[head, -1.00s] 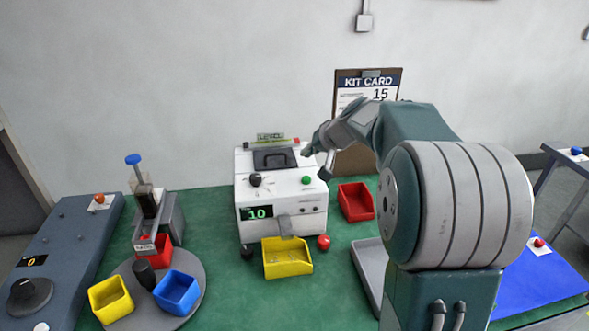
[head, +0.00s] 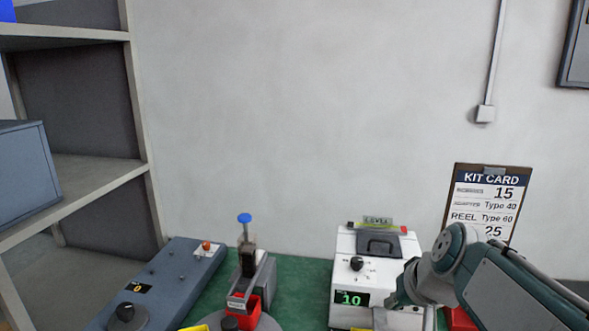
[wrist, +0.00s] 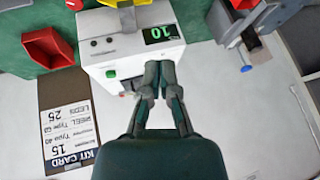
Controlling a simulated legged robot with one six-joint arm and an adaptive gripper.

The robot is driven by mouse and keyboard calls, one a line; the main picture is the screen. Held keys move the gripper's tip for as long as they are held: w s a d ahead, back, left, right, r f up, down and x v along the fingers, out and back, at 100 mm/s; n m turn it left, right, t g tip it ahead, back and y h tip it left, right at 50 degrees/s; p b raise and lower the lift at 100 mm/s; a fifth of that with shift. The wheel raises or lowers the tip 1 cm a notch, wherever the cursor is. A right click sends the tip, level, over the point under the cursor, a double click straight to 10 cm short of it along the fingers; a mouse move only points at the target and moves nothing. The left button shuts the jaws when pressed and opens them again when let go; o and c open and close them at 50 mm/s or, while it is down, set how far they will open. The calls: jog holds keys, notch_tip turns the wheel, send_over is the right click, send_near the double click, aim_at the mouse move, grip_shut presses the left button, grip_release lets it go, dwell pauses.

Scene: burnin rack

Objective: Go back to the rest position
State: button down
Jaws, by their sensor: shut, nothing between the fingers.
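My gripper (wrist: 161,75) is shut and empty in the wrist view, its fingertips together in front of the white machine (wrist: 120,57). In the head view my gripper (head: 392,303) is at the lower right, in front of the right part of the white machine (head: 345,270). The machine's green display reads 10. My arm comes in from the lower right corner.
A kit card (head: 487,205) stands behind my arm. A red bin (head: 459,319) is partly hidden by the arm. A press with a blue knob (head: 244,218) and a grey control box (head: 165,280) stand left. A grey shelf (head: 75,170) is at far left.

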jog(key=s+a+f+n+h, duration=0.1)
jog(key=s+f, duration=0.3)
jog(key=s, duration=1)
jog(key=shift+s+a+f+h, duration=0.15)
jog(key=shift+s+a+h, duration=0.05)
jog(key=shift+h, duration=0.4)
dwell(1.2)
